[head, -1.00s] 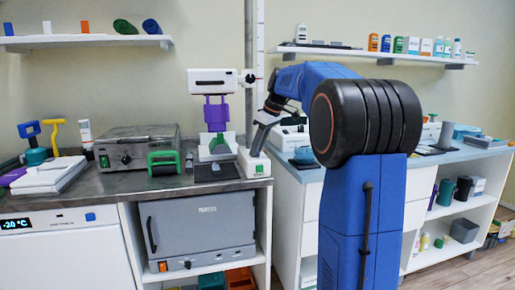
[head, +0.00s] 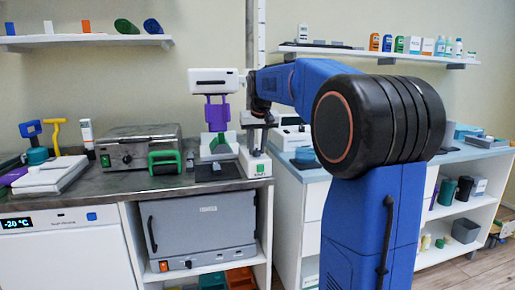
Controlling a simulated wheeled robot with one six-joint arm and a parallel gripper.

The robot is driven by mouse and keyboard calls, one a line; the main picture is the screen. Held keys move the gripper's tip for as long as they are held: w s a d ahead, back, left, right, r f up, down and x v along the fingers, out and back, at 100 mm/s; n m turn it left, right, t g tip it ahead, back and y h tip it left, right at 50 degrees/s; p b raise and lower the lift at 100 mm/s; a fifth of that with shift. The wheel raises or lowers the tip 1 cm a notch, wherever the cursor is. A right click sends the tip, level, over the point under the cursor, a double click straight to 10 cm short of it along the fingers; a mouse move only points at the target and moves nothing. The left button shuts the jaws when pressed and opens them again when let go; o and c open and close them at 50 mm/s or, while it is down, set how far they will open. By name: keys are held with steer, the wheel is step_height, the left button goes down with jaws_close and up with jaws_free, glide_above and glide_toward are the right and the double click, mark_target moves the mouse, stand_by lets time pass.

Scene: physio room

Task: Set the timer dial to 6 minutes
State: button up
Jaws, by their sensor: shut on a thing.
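A small white unit (head: 255,165) with a green label stands at the right end of the dark counter; I take it to be the timer. My gripper (head: 256,146) points down over its top, with its grey body above and fingers reaching the unit. It appears shut on the timer dial there. The dial itself is hidden or too small to make out, so its setting cannot be read.
A white box (head: 213,82) on a purple and green stand (head: 217,115) is close to the left of my wrist. A grey hotplate-like appliance (head: 135,148) with a green handle stands farther left. A vertical pole rises behind. A blue-topped counter (head: 310,174) is to the right.

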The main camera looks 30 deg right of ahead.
steer(key=m, duration=0.2)
steer(key=m+g+h, duration=0.1)
steer(key=m, duration=0.1)
steer(key=shift+w+a+h, duration=0.1)
steer(key=shift+a+h, duration=0.05)
steer(key=shift+h, duration=0.15)
steer(key=shift+m+g+h, duration=0.4)
steer(key=shift+m+g, duration=0.1)
steer(key=shift+m, duration=1.4)
steer(key=o, duration=1)
